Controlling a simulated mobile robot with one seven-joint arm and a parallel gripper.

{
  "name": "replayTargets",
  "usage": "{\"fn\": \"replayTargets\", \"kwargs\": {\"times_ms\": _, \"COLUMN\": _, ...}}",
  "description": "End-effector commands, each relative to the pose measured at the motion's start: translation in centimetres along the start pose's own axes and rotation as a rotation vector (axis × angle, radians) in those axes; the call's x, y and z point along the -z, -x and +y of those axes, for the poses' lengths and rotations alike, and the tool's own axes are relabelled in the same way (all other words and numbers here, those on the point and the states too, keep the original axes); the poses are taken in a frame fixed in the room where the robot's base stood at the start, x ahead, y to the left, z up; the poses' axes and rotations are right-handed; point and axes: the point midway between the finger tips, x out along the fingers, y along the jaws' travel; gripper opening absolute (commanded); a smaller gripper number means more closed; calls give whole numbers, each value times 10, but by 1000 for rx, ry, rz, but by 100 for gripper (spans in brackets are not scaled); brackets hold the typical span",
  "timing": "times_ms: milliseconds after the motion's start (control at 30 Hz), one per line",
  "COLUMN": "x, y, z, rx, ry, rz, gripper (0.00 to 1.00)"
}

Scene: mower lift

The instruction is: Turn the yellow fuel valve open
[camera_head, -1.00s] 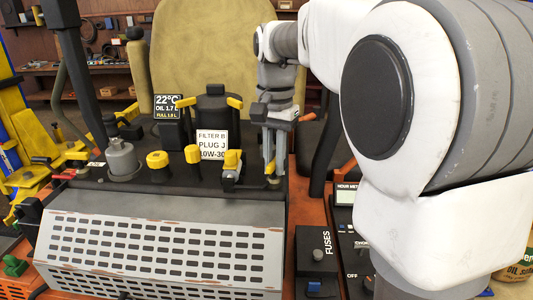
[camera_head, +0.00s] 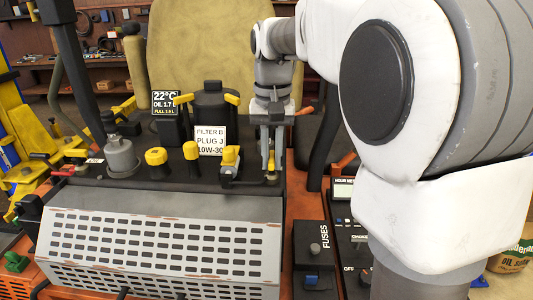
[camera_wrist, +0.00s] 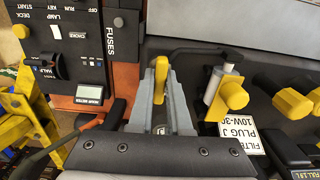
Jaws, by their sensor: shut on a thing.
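The yellow fuel valve (camera_wrist: 161,75) shows in the wrist view as a small upright yellow handle between my two grey fingertips. My gripper (camera_wrist: 160,88) is shut on it, with a finger along each side. In the head view my gripper (camera_head: 269,165) points down at the right end of the dark engine deck, and a bit of yellow shows between the fingers. The lower part of the valve is hidden by the fingers, and I cannot read how far it is turned.
A yellow-capped fitting (camera_wrist: 232,94) stands close beside my gripper, with more yellow knobs (camera_head: 156,157) further left in the head view. A white filter label (camera_head: 211,140) stands behind them. The slotted grey cover (camera_head: 160,240) lies in front. The fuses panel (camera_head: 315,255) is at the right.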

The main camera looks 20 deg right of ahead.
Motion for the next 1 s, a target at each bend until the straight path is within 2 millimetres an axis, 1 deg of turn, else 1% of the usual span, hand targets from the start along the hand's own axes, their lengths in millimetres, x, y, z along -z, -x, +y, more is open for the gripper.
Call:
{"fn": "replayTargets", "kwargs": {"times_ms": 167, "x": 0, "y": 0, "z": 0, "rx": 0, "ry": 2, "rz": 1, "gripper": 0}}
{"fn": "replayTargets", "kwargs": {"times_ms": 200, "x": 0, "y": 0, "z": 0, "rx": 0, "ry": 2, "rz": 1, "gripper": 18}}
{"fn": "replayTargets", "kwargs": {"times_ms": 267, "x": 0, "y": 0, "z": 0, "rx": 0, "ry": 2, "rz": 1, "gripper": 29}}
{"fn": "replayTargets", "kwargs": {"times_ms": 300, "x": 0, "y": 0, "z": 0, "rx": 0, "ry": 1, "rz": 1, "gripper": 36}}
{"fn": "replayTargets", "kwargs": {"times_ms": 367, "x": 0, "y": 0, "z": 0, "rx": 0, "ry": 1, "rz": 1, "gripper": 46}}
{"fn": "replayTargets", "kwargs": {"times_ms": 633, "x": 0, "y": 0, "z": 0, "rx": 0, "ry": 0, "rz": 1, "gripper": 46}}
{"fn": "replayTargets", "kwargs": {"times_ms": 733, "x": 0, "y": 5, "z": 0, "rx": 0, "ry": 0, "rz": 1, "gripper": 46}}
{"fn": "replayTargets", "kwargs": {"times_ms": 867, "x": 1, "y": 22, "z": 0, "rx": 1, "ry": -1, "rz": 4, "gripper": 46}}
{"fn": "replayTargets", "kwargs": {"times_ms": 1000, "x": 1, "y": 51, "z": 0, "rx": 1, "ry": -1, "rz": 5, "gripper": 46}}
